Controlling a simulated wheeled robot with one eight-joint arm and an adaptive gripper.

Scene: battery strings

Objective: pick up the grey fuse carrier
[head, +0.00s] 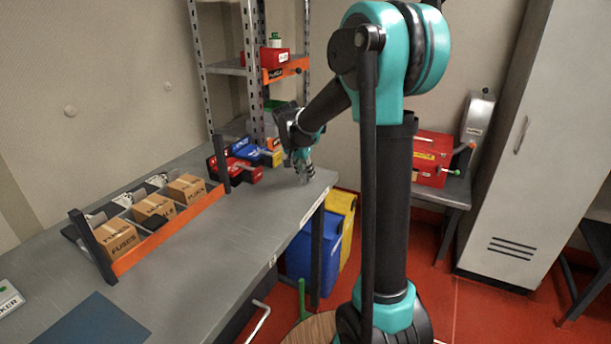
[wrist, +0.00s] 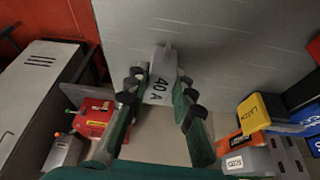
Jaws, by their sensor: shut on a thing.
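The grey fuse carrier (wrist: 159,82), marked "40 A", is between my fingers in the wrist view, with one finger against each side. My gripper (wrist: 160,88) is shut on it. In the head view my gripper (head: 304,168) is low over the far right end of the grey workbench (head: 232,236). The carrier is too small and covered to make out there. I cannot tell whether it touches the bench top.
Left of my gripper are red and blue boxes (head: 238,168) and a yellow "LATCH" block (wrist: 253,113). An orange-fronted rack (head: 170,230) holds several fuse boxes. Metal shelving (head: 250,70) stands behind.

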